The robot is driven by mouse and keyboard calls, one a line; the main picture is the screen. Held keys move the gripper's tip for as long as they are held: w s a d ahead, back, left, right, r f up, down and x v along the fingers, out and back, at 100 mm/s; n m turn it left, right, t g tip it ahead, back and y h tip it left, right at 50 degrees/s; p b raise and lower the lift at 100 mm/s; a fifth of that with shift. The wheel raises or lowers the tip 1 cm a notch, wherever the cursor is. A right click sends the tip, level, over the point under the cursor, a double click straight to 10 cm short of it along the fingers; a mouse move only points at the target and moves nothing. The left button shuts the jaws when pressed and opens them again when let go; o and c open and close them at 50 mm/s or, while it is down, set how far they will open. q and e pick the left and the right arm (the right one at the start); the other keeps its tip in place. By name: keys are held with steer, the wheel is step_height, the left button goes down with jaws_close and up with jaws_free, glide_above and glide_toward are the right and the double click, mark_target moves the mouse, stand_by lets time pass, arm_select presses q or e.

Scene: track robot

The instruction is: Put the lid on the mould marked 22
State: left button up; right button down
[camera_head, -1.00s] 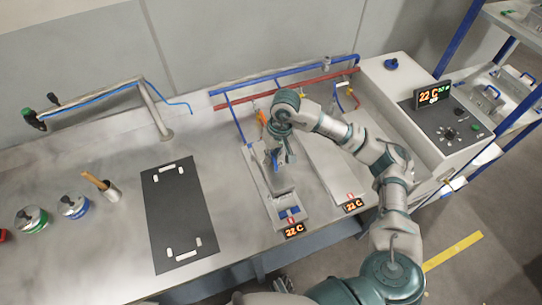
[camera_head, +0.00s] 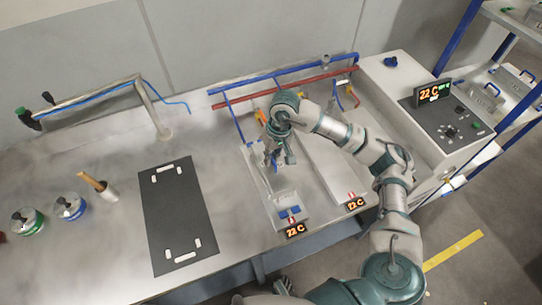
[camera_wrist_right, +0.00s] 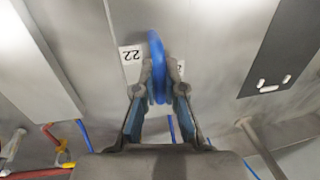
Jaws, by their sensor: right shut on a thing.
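My right gripper (camera_head: 276,161) is shut on a blue handle (camera_wrist_right: 157,70) above the long grey mould station at the table's right part. The handle stands on a grey metal surface (camera_wrist_right: 215,45) with a white label reading 22 (camera_wrist_right: 131,54), upside down in the right wrist view. A second label is mostly hidden behind the handle. In the head view the mould (camera_head: 288,200) lies under and in front of the gripper, with a display reading 22 C (camera_head: 295,231) at its front end. My gripper hides where lid and mould meet, so I cannot tell whether they touch. My left gripper is not in view.
A second grey station (camera_head: 325,165) with its own display (camera_head: 356,204) lies to the right. Blue and red pipes (camera_head: 290,88) run behind both. A control box (camera_head: 440,115) stands at the right. A black mat (camera_head: 180,220) and round pots (camera_head: 68,207) are on the left.

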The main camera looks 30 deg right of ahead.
steer(key=shift+a+f, duration=0.1)
steer(key=shift+f, duration=0.1)
steer(key=c, duration=1.7)
jaws_free()
steer(key=shift+f, duration=0.1)
steer(key=o, duration=0.5)
step_height(320, 180, up, 12)
steer(key=d, duration=0.2)
steer(key=shift+d, duration=0.15)
